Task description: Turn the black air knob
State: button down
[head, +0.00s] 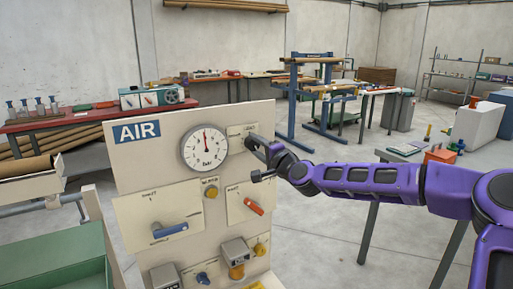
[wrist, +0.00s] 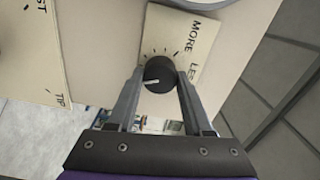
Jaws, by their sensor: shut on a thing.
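The black air knob (wrist: 159,74) sits on a cream plate (wrist: 184,35) marked MORE and LESS in the wrist view. A white pointer line shows on its face, and tick marks surround part of it. My gripper (wrist: 160,78) is shut on the knob, one finger on each side. In the head view my gripper (head: 256,158) reaches the right edge of the AIR panel (head: 160,184), just right of the round gauge (head: 204,147). The knob itself is hidden there behind the gripper. The gauge's red needle points about straight up.
Below on the panel are a blue lever (head: 171,230), a red lever (head: 254,206) and a yellow knob (head: 211,192). A green tray (head: 60,260) stands at the left. A table with an orange box (head: 440,154) stands behind my arm. Floor right of the panel is bare.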

jog(key=shift+m, duration=0.3)
dwell(0.4)
jog(key=shift+c, duration=1.5)
grip_release()
jog(key=shift+s, duration=0.1)
jog(key=p+v, duration=0.1)
jog(key=v, duration=1.6)
jog(key=shift+s+d, duration=0.1)
jog(key=shift+d, duration=0.05)
